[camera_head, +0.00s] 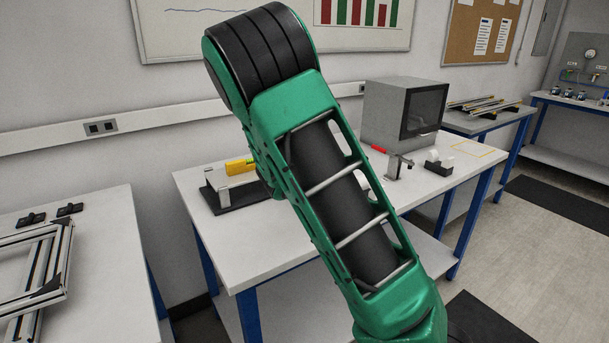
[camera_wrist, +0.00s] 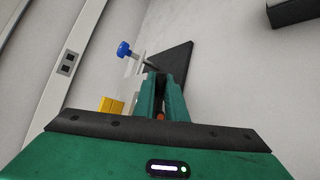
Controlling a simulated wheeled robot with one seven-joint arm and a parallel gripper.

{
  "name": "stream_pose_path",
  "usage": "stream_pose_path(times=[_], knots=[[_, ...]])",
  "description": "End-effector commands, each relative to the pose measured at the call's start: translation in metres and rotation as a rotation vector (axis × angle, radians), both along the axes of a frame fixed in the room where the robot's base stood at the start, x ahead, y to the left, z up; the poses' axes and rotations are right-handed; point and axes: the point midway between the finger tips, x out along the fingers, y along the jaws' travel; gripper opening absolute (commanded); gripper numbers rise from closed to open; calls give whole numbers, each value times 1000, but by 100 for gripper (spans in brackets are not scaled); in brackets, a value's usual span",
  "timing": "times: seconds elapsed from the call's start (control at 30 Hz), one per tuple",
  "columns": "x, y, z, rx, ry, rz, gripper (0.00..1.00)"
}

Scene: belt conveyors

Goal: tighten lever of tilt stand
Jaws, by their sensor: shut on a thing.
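The tilt stand has a dark base (camera_head: 240,198) and a light plate with a yellow block (camera_head: 240,166) on top, on the left part of the white table in the head view. My arm covers its right end. In the wrist view the dark base (camera_wrist: 176,62), a blue knob (camera_wrist: 124,49) on a thin stem and the yellow block (camera_wrist: 110,105) show. My gripper (camera_wrist: 164,82) is at the stand, with its fingers close together. A small orange-red bit, seemingly the lever (camera_wrist: 160,117), shows between them; the rest of it is hidden. My gripper is hidden in the head view.
The white table (camera_head: 300,246) also holds a grey box (camera_head: 385,115) with a dark window, a small stand with a red handle (camera_head: 379,149) and a tape dispenser (camera_head: 438,166). Another table (camera_head: 110,220) with metal frames (camera_head: 40,262) is at left. The white table's front is clear.

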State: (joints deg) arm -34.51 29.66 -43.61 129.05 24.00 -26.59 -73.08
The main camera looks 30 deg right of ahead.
Motion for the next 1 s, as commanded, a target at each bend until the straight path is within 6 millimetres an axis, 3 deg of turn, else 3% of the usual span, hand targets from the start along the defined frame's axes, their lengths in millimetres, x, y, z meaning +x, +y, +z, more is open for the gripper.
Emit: stream_pose_path(times=[0.13,0.17,0.2,0.23,0.67,1.0], knots=[[-2,-2,-2,1,4,-5,0],[-2,-2,-2,1,4,-5,18],[-2,-2,-2,1,4,-5,28],[-2,-2,-1,1,4,-5,30],[-7,6,3,1,2,-1,30],[-49,40,23,2,2,2,30]])
